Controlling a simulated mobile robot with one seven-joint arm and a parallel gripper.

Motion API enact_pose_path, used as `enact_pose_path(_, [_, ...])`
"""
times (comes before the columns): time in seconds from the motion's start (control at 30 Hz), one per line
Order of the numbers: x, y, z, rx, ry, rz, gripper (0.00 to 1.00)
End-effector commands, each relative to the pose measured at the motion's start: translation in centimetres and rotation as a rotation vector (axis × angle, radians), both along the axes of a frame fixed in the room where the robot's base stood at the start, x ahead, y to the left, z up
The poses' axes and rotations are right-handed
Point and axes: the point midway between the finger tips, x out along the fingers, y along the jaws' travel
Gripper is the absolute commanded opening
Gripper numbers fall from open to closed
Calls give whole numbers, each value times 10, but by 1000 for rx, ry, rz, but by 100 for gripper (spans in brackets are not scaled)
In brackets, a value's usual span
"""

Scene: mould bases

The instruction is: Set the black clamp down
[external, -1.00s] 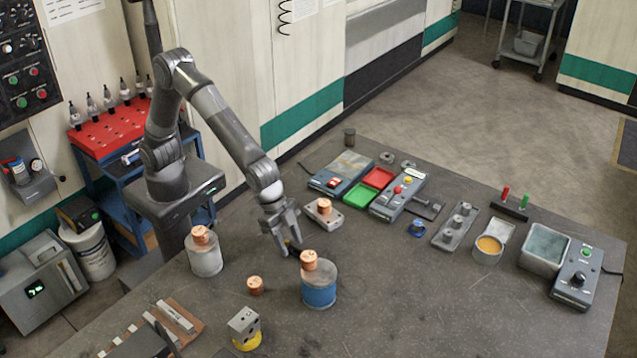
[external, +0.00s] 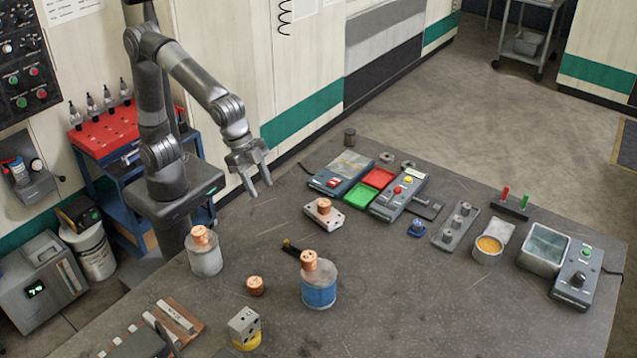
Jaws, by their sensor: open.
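The black clamp (external: 290,247) lies on the table just behind the blue-banded cylinder (external: 319,289) that has a copper piece on top. A small yellowish part shows on the clamp; its front end is close to the cylinder, and I cannot tell whether they touch. My gripper (external: 261,192) is open and empty, raised above the table's back left edge, up and to the left of the clamp and apart from it.
A grey cylinder with a copper top (external: 205,252) stands at left. A loose copper piece (external: 256,286) and a yellow-based block (external: 244,329) stand in front. A metal block with a copper piece (external: 323,213) is behind the clamp.

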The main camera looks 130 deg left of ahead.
Motion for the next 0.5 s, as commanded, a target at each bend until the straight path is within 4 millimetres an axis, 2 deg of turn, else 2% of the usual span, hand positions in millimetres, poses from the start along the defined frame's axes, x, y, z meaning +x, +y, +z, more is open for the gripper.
enact_pose_path(0.03, [-21, 4, 10, 1, -10, 2, 43])
enact_pose_path(0.23, [-97, 17, 27, 6, -30, 3, 43])
enact_pose_path(0.5, [-197, 30, 24, 3, -56, 4, 43])
